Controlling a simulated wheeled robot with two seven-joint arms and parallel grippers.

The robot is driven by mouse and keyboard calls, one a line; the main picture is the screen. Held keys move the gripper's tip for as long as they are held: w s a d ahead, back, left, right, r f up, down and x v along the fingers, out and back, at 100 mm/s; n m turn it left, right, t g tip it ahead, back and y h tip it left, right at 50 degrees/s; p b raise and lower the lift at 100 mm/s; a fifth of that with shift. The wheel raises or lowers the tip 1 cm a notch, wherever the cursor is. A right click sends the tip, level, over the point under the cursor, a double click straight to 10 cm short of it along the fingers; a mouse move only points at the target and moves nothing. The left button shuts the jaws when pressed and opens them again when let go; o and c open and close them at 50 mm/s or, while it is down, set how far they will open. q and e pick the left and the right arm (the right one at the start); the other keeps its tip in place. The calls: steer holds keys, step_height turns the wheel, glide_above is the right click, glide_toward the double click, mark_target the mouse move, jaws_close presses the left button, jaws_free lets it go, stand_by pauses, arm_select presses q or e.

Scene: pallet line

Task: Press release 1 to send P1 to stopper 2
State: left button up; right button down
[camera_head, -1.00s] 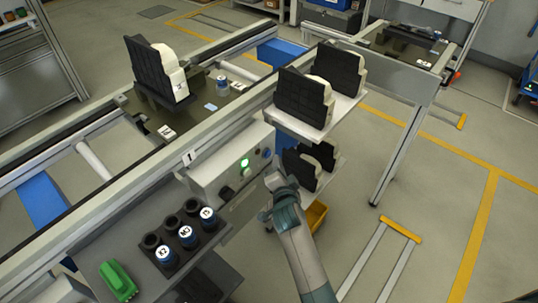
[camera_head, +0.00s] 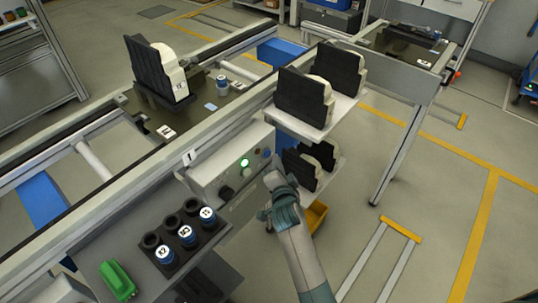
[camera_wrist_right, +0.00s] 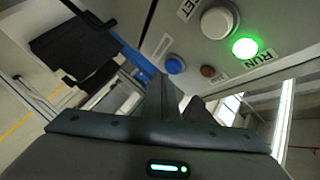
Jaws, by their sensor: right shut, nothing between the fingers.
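The control box (camera_head: 232,172) stands at the conveyor's near side, with a lit green lamp (camera_head: 245,162) and a blue button (camera_head: 266,153). In the right wrist view the green lamp (camera_wrist_right: 245,48) sits by a RUN label, near a pale round button (camera_wrist_right: 220,22), a blue button (camera_wrist_right: 175,65) and a brown one (camera_wrist_right: 208,71). My right gripper (camera_wrist_right: 168,92) is shut and empty, close to the panel; I cannot tell whether it touches any button. A pallet (camera_head: 150,92) on the conveyor carries a black-and-white part. A small label (camera_head: 166,131) lies before it. My left gripper is out of view.
A shelf (camera_head: 318,133) with black-and-white parts stands right of the box. A yellow bin (camera_head: 316,215) lies below. Open floor is at the right.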

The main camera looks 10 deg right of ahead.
steer(key=shift+w+a, duration=0.2)
